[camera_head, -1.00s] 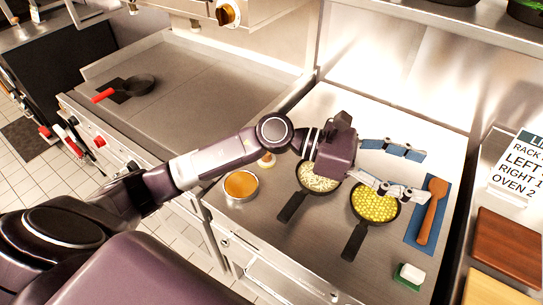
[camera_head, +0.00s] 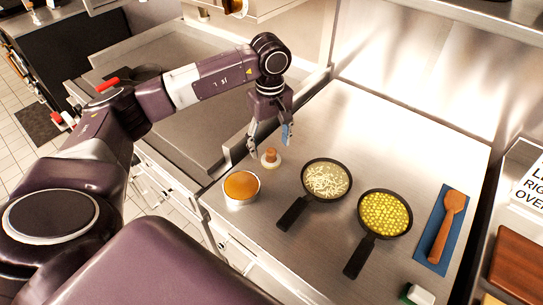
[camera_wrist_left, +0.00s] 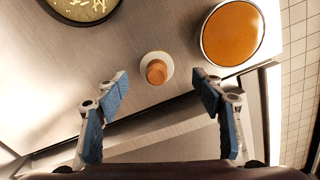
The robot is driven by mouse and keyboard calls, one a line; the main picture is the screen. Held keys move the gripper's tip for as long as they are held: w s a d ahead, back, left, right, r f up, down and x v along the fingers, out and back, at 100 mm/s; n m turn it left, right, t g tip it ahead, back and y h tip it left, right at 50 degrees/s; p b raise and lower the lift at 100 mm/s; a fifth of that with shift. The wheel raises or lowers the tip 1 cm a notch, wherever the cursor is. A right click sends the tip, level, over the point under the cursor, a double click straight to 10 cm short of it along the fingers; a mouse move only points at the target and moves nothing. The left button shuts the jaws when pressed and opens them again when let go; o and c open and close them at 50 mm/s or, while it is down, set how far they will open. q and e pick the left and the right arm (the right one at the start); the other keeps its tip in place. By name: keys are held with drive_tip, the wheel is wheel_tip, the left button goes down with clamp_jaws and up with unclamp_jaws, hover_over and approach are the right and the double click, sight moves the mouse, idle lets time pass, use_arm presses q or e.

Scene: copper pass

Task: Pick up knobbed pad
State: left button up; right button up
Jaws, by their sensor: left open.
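The knobbed pad (camera_head: 271,160) is a small pale round disc with an orange-brown knob on top. It stands on the steel counter, just right of the bowl of orange contents. In the left wrist view the knobbed pad (camera_wrist_left: 156,69) lies ahead of the fingertips, roughly centred between them. My left gripper (camera_head: 269,145) points down above the pad, with its fingers spread and empty. In the left wrist view my left gripper (camera_wrist_left: 161,84) has its blue-padded fingers wide apart, touching nothing. My right gripper does not show.
The orange-filled bowl (camera_head: 241,187) sits close left of the pad. A pan of white shreds (camera_head: 326,180) and a pan of yellow pieces (camera_head: 384,214) stand to the right. A wooden spoon (camera_head: 447,226) lies on a blue mat (camera_head: 462,219). The counter behind the pans is clear.

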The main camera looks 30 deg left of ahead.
use_arm(q)
drive_tip(key=f, duration=0.1)
drive_tip(key=f+p, duration=0.2)
drive_tip(key=shift+w+f, duration=0.3)
drive_tip(key=shift+f, duration=0.65)
drive_tip(key=c, duration=1.4)
drive_tip(key=shift+o, duration=0.2)
drive_tip(key=shift+w+r, duration=0.1)
drive_tip(key=shift+r, duration=0.1)
wheel_tip(320, 180, up, 12)
drive_tip(key=b, duration=0.4)
wheel_tip(320, 180, up, 8)
hover_over(271, 151)
drive_tip(key=shift+w+f, duration=0.1)
drive_tip(key=shift+f, duration=0.05)
